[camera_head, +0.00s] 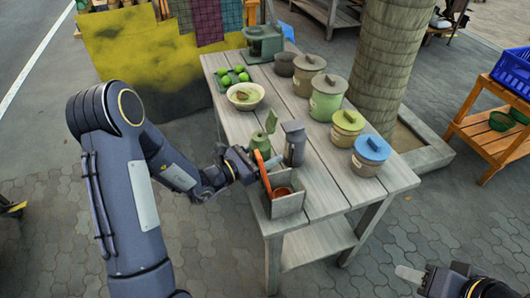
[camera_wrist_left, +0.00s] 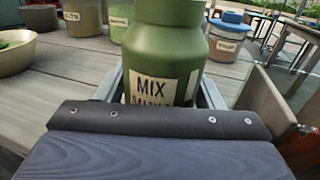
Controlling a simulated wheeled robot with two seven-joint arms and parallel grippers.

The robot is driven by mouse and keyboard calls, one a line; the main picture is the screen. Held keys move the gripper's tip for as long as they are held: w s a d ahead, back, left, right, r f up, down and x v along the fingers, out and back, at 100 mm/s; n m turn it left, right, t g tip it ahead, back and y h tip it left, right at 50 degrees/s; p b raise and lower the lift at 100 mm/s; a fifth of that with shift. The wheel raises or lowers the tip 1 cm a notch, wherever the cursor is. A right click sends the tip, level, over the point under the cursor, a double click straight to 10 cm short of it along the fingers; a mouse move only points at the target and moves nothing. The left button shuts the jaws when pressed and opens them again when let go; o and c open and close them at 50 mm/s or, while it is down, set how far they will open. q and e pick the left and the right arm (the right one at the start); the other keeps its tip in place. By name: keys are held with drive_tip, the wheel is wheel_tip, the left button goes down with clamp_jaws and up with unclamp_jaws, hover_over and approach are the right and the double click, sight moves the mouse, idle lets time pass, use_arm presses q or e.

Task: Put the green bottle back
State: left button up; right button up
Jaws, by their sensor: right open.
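The green bottle (camera_head: 261,142) is upright near the front left part of the wooden table, beside a grey pepper-mill-like container (camera_head: 294,144). In the left wrist view the bottle (camera_wrist_left: 166,48) stands between the two fingers and its label reads "MIX". My left gripper (camera_head: 250,166) is shut on it; its fingertips are partly hidden by the bottle. The bottle's base is hidden, so I cannot tell whether it touches the table. A grey wooden caddy (camera_head: 288,206) at the table's near edge holds orange items. My right gripper (camera_head: 410,273) is open and empty at the lower right, away from the table.
Lidded pots (camera_head: 326,96) line the table's right side, including a yellow-lidded (camera_head: 347,127) and a blue-lidded one (camera_head: 371,154). A bowl (camera_head: 245,95) and green fruit (camera_head: 234,77) sit further back. A stone column (camera_head: 385,55) stands behind. The table's near right corner is clear.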

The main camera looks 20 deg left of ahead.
use_arm(q)
drive_tip(key=shift+o, duration=1.1)
drive_tip(key=shift+r, duration=0.2)
drive_tip(key=shift+s+a, duration=0.25)
drive_tip(key=shift+a, duration=0.05)
drive_tip(key=v, duration=1.1)
drive_tip(key=shift+b, duration=0.3)
drive_tip(key=shift+s, duration=0.15)
